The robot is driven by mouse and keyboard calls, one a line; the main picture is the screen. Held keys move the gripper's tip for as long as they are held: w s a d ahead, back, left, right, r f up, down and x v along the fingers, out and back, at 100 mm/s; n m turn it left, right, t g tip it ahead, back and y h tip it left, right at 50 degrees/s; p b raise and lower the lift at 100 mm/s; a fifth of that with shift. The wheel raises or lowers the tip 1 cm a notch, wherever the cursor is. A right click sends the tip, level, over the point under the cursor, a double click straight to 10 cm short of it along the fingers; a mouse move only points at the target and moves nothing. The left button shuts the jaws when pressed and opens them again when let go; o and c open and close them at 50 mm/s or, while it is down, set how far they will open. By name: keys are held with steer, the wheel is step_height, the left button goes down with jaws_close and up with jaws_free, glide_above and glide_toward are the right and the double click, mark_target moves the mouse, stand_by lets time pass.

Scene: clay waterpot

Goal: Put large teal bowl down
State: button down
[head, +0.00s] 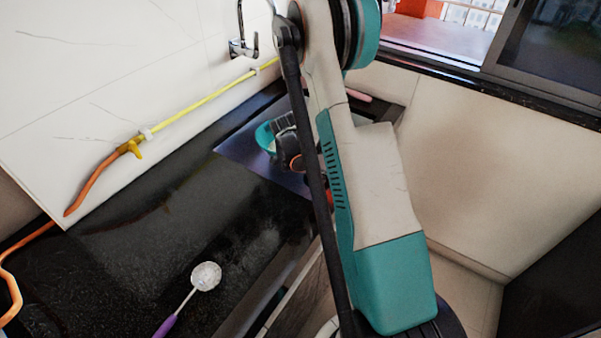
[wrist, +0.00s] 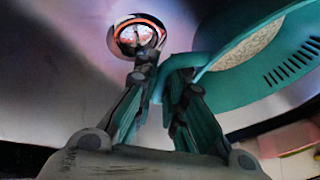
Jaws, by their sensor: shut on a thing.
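The large teal bowl (head: 263,136) is in the head view, partly hidden behind my gripper (head: 280,142). It is over the sink area, left of my arm. In the wrist view, the teal bowl (wrist: 218,85) fills the upper right, tilted, with a pale mottled patch inside. My gripper (wrist: 165,72) is shut on a teal rim or handle part at the bowl's left side. The bowl's far side is cut off by the picture edge. I cannot tell whether its underside touches anything.
The sink (head: 235,150) is set in a black counter (head: 120,240); its round drain (wrist: 137,36) shows in the wrist view. A purple-handled ladle (head: 205,277) lies on the counter, otherwise largely clear. A tap (head: 243,47) and yellow hose (head: 200,102) are at the wall.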

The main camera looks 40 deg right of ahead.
steer(key=shift+f+b, duration=0.9)
steer(key=shift+f, duration=1.7)
steer(key=shift+r, duration=0.1)
steer(key=c, duration=1.7)
jaws_free()
steer(key=shift+f, duration=0.2)
steer(key=shift+o, duration=0.2)
steer(key=shift+r, duration=0.1)
